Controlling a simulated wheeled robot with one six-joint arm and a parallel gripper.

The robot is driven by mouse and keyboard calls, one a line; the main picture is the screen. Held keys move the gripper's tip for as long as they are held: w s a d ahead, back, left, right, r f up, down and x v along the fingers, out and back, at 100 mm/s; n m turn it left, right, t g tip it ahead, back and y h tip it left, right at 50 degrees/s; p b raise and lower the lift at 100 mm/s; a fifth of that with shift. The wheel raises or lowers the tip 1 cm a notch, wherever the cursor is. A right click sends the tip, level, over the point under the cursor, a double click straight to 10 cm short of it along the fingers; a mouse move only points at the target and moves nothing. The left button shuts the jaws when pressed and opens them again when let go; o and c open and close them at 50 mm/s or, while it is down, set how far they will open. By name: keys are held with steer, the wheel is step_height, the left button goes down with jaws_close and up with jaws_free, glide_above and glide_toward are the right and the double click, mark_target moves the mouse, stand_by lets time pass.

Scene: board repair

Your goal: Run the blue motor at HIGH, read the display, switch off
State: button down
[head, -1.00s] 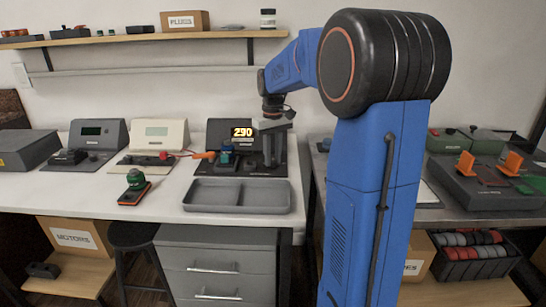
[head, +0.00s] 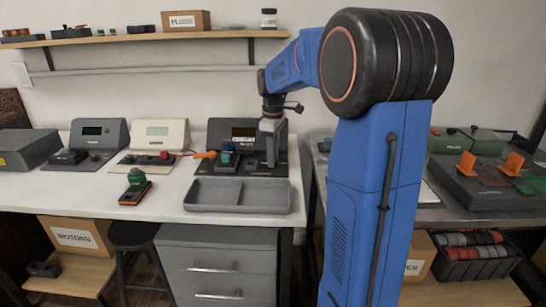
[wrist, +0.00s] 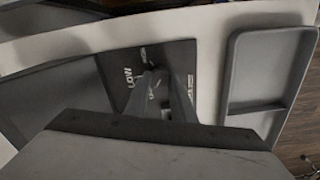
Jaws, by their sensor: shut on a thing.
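The dark motor test station (head: 212,137) stands on the white bench, with the blue motor (head: 228,158) at its left under a green top. Its display (head: 243,132) is dim, with no bright number readable. My gripper (head: 271,162) is down at the right part of the station. In the wrist view my gripper (wrist: 157,80) is shut on a small switch knob on the dark panel, next to the LOW label (wrist: 127,80). The fingers hide most of the knob and part of the other labels, so I cannot read its setting.
A grey two-part tray (head: 237,210) lies in front of the station. An orange-handled tool (head: 204,155) is left of the motor. A dark orange-edged handheld device with a green top (head: 135,190) lies further left. Two other stations (head: 98,136) (head: 160,135) stand at the left.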

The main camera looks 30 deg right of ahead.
steer(key=shift+r, duration=0.1)
stand_by(0.4)
steer(key=c, duration=1.5)
jaws_free()
step_height(320, 180, up, 17)
steer(key=shift+r, duration=0.15)
steer(key=shift+s, duration=0.1)
